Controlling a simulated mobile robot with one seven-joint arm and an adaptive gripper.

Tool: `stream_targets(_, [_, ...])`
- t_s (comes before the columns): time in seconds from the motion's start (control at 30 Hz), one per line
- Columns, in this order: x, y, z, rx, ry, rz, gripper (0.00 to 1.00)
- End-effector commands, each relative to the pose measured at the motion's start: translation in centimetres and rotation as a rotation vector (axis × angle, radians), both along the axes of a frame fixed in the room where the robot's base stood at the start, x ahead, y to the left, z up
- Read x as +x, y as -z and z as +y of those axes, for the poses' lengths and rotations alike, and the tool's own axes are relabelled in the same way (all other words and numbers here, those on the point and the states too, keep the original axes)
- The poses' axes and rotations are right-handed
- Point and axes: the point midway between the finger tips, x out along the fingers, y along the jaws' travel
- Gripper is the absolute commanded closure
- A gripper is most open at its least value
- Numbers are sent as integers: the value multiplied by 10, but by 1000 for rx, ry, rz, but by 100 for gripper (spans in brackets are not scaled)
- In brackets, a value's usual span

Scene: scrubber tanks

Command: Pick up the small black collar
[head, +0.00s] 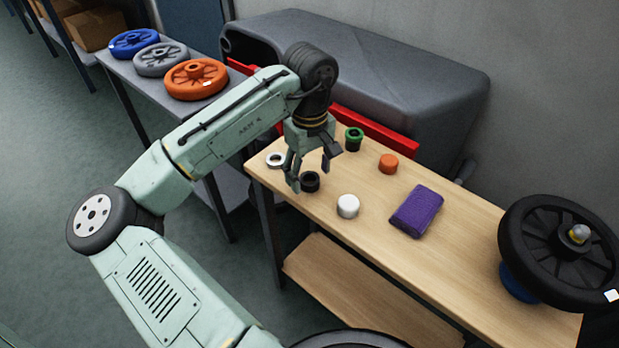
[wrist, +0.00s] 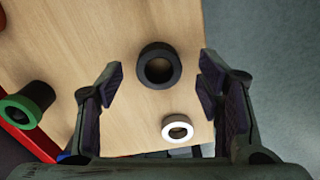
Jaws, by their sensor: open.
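The small black collar (head: 310,181) lies flat on the wooden workbench in the head view, near its front left part. In the wrist view the collar (wrist: 159,65) is a dark ring with its hole facing up, between and slightly beyond the fingertips. My gripper (head: 311,175) is open and empty just above the collar, fingers pointing down. In the wrist view its two fingers (wrist: 160,80) stand apart on either side, with a gap to the collar on both sides. I cannot tell the exact height of the fingertips above the bench.
On the workbench (head: 450,262) are a white ring (head: 276,160), a black-and-green collar (head: 354,139), an orange cylinder (head: 388,163), a white cylinder (head: 348,206) and a purple cloth (head: 416,211). A grey tank (head: 400,85) is behind.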

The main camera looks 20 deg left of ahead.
Motion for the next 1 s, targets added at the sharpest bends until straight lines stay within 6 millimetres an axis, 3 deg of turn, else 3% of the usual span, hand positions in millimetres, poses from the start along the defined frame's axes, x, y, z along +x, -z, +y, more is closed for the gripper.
stream_targets(0.13, [0, 15, -1, 1, 0, 1, 40])
stream_targets(0.4, [0, 18, -1, 0, 0, -1, 40])
stream_targets(1.0, [0, 17, -1, 0, 1, -1, 80])
